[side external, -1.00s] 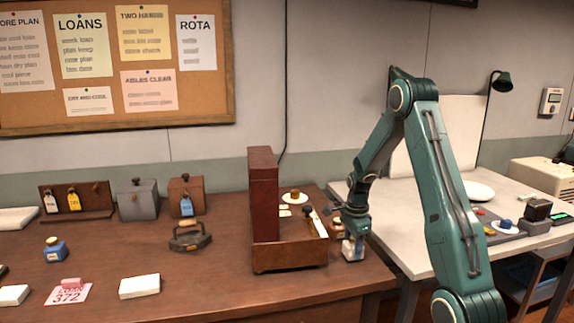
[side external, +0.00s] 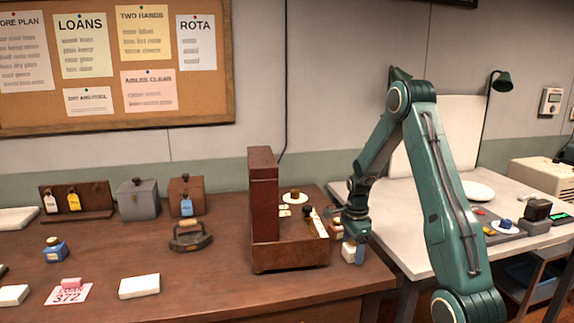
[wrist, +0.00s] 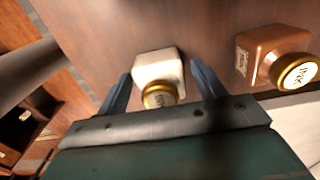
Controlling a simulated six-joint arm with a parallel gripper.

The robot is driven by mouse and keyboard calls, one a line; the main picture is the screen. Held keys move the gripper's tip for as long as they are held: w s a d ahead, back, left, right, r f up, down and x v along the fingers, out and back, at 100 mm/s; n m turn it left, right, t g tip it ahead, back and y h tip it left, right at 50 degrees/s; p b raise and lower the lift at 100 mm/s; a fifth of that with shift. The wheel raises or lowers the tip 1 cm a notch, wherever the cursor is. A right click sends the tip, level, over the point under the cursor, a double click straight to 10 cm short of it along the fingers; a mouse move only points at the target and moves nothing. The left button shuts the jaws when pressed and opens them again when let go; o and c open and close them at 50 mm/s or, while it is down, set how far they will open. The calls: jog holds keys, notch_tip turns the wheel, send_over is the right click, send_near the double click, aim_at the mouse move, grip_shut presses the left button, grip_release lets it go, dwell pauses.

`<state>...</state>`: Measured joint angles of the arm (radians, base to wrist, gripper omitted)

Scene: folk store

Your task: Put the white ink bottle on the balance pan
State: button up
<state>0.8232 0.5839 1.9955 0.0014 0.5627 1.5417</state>
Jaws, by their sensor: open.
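The white ink bottle (wrist: 160,68) with a gold cap stands on the brown table, near its right end. It also shows in the side external view (side external: 352,252), below my gripper (side external: 353,236). In the wrist view, the fingers of my gripper (wrist: 161,80) are apart, one on each side of the bottle. I cannot tell whether they touch it. A small pale round dish (side external: 295,197) with a dark yellow item stands behind the wooden case; I cannot tell whether it is the balance pan.
A copper-brown ink bottle (wrist: 256,52) stands close to the right finger. A wooden case (side external: 262,210) with a tall side stands left of my gripper. A flat iron (side external: 190,236) and a blue bottle (side external: 55,250) are farther left. A pale table (side external: 405,245) adjoins on the right.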

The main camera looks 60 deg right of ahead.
jog(key=shift+r, duration=0.15)
notch_tip(320, 180, up, 14)
jog(key=shift+f, duration=0.25)
dwell(0.3)
jog(key=shift+w, duration=0.1)
dwell(0.4)
